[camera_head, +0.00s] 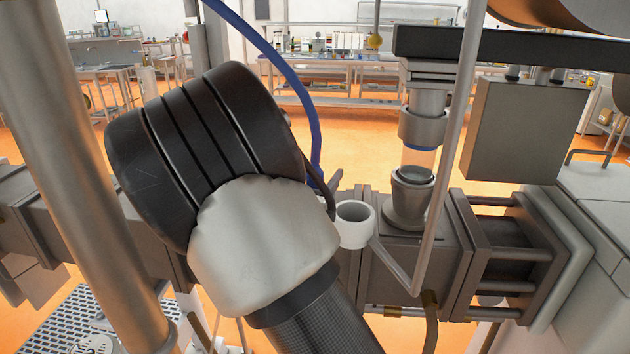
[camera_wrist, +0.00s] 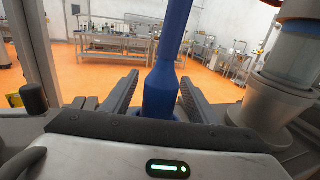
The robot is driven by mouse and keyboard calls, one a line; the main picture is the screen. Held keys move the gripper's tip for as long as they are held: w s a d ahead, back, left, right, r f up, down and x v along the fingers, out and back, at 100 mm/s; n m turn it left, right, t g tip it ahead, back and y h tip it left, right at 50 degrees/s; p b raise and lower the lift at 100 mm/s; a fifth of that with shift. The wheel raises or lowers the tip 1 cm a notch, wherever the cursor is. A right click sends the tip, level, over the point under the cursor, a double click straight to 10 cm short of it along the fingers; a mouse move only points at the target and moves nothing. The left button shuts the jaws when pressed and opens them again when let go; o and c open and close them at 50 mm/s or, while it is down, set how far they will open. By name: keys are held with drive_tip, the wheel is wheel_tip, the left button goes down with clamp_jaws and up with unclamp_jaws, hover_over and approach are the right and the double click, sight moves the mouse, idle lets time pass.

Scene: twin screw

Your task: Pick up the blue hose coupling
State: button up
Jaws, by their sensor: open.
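The blue hose coupling (camera_wrist: 161,92) stands roughly upright in the middle of the wrist view, wider at its lower part. My gripper (camera_wrist: 158,84) is open, with one dark ridged finger on each side of the coupling. Visible gaps separate the coupling from both fingers.
A white open-topped port (camera_head: 354,224) sits just right of my wrist, on grey machine blocks. A metal funnel (camera_head: 408,196) with a clear tube above stands further right. A thin slanted metal rod (camera_head: 452,150) and a grey box (camera_head: 524,128) are also there. Workbenches stand far behind.

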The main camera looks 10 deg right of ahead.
drive_tip(key=shift+w+d, duration=0.2)
drive_tip(key=shift+w, duration=0.2)
drive_tip(key=c, duration=1.3)
drive_tip(key=shift+r+p, duration=2.35)
drive_tip(key=shift+r, duration=5.7)
drive_tip(key=shift+s, duration=0.1)
